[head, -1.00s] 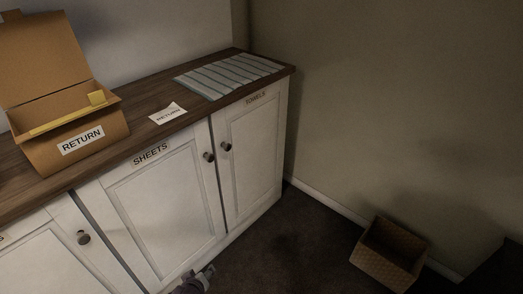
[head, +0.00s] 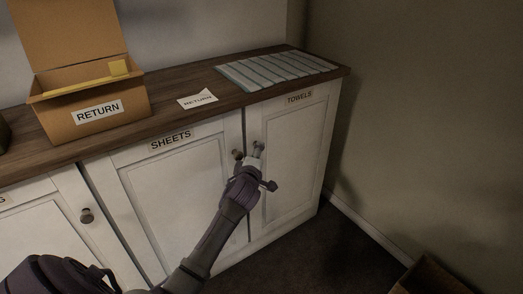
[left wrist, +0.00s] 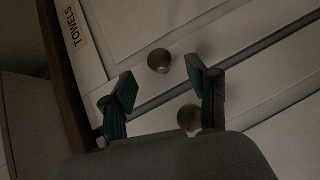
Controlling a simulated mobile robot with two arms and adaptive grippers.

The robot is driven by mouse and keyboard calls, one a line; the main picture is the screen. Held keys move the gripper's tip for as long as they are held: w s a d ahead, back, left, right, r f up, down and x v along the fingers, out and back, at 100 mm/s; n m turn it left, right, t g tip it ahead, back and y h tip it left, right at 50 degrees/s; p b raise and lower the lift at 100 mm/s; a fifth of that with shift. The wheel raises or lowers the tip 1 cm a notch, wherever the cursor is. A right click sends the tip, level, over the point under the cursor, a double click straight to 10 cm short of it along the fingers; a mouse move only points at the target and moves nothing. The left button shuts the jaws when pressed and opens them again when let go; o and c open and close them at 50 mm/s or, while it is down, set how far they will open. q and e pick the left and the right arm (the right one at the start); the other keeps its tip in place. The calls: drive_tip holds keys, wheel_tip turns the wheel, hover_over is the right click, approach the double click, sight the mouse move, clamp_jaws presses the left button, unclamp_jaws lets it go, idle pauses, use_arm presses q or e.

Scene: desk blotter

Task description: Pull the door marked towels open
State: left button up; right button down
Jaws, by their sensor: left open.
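The white door marked TOWELS (head: 290,165) is shut at the right end of the cabinet. Its label (head: 299,97) also shows in the left wrist view (left wrist: 75,27). My left gripper (head: 257,152) is at the door's upper left edge, hiding most of its knob in the head view. In the left wrist view, the towels knob (left wrist: 159,61) lies just beyond and between the open fingertips (left wrist: 160,78), apart from both. The sheets knob (left wrist: 189,117) is beside the right finger, partly hidden. My right gripper is not in view.
The SHEETS door (head: 170,190) is shut, its knob (head: 238,154) close left of my gripper. On the wooden countertop (head: 190,84) are a RETURN box (head: 97,112), a RETURN card (head: 197,99) and a striped cloth (head: 275,68). A basket (head: 430,278) stands on the floor at right.

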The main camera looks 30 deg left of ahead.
use_arm(q)
drive_tip(key=x, duration=0.6)
drive_tip(key=shift+r+b, duration=0.1)
drive_tip(key=shift+b, duration=0.3)
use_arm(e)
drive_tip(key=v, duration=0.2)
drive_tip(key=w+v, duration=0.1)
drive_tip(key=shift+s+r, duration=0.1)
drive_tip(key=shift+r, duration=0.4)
use_arm(q)
drive_tip(key=shift+c, duration=0.3)
clamp_jaws()
